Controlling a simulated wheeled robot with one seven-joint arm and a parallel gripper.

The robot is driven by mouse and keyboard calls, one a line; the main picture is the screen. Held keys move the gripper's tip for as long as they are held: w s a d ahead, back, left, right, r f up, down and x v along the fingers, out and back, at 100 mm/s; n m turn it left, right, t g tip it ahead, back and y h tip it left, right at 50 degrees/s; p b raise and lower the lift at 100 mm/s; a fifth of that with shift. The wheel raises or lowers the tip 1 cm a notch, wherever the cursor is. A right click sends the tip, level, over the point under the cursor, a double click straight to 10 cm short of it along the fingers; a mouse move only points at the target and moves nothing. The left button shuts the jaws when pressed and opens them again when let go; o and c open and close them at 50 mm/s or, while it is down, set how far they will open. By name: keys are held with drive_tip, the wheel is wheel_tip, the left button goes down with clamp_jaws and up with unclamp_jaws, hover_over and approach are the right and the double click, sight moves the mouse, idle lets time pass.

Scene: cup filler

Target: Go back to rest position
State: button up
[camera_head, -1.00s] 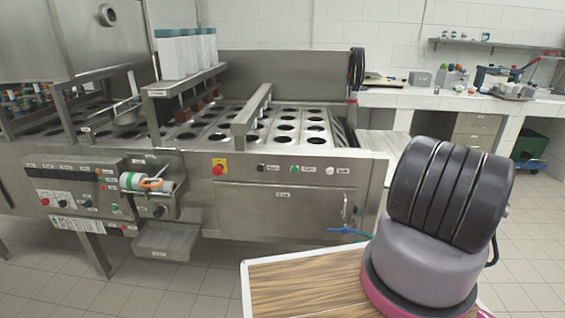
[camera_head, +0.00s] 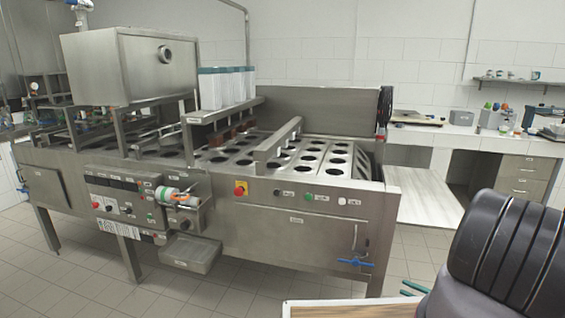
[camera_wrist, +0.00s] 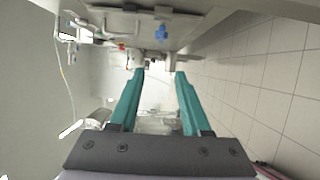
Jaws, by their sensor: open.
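My gripper shows in the wrist view (camera_wrist: 160,76) with its two teal fingers apart and nothing between them. In the head view only its teal fingertips (camera_head: 414,288) show, beside my dark arm at the lower right. The rest of the gripper is hidden behind the arm there. The steel cup filler machine (camera_head: 290,235) stands in front of me, to the left of the fingertips and apart from them in the picture.
A blue-handled valve (camera_head: 355,262) sticks out low on the machine's front right. A pale board (camera_head: 425,196) lies at the machine's right end. A tiled counter (camera_head: 465,139) with drawers stands at the back right.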

drive_tip(key=w+r+n+g, duration=0.4)
drive_tip(key=w+r+n, duration=0.1)
drive_tip(key=r, duration=0.5)
drive_tip(key=w+r+n+g, duration=0.35)
drive_tip(key=r+n, duration=0.25)
drive_tip(key=r, duration=0.5)
drive_tip(key=a+r+n+g+h, duration=0.15)
drive_tip(key=a+r+n, duration=0.3)
drive_tip(key=r, duration=0.75)
drive_tip(key=a+r+n+g+h, duration=0.1)
drive_tip(key=a+r+n+h, duration=0.3)
drive_tip(key=r, duration=0.7)
drive_tip(key=s+a+r+n+h, duration=0.2)
drive_tip(key=s+a+r+n, duration=0.25)
drive_tip(key=r, duration=0.45)
drive_tip(key=s+a+r+n+h, duration=0.2)
drive_tip(key=s+a+r+n, duration=0.25)
drive_tip(key=r, duration=0.35)
drive_tip(key=s+a+r+n+t+h, duration=0.1)
drive_tip(key=s+r+n+t, duration=0.1)
drive_tip(key=s, duration=0.4)
drive_tip(key=s+a+r+n+t+h, duration=0.1)
drive_tip(key=s+a+r+n+t, duration=0.1)
drive_tip(key=s+r+n, duration=0.2)
drive_tip(key=s+a+r+n+t+h, duration=0.1)
drive_tip(key=s+n, duration=0.4)
drive_tip(key=s, duration=0.5)
drive_tip(key=shift+a+r+t, duration=0.35)
drive_tip(key=shift+r+t, duration=0.15)
drive_tip(key=shift+r, duration=0.4)
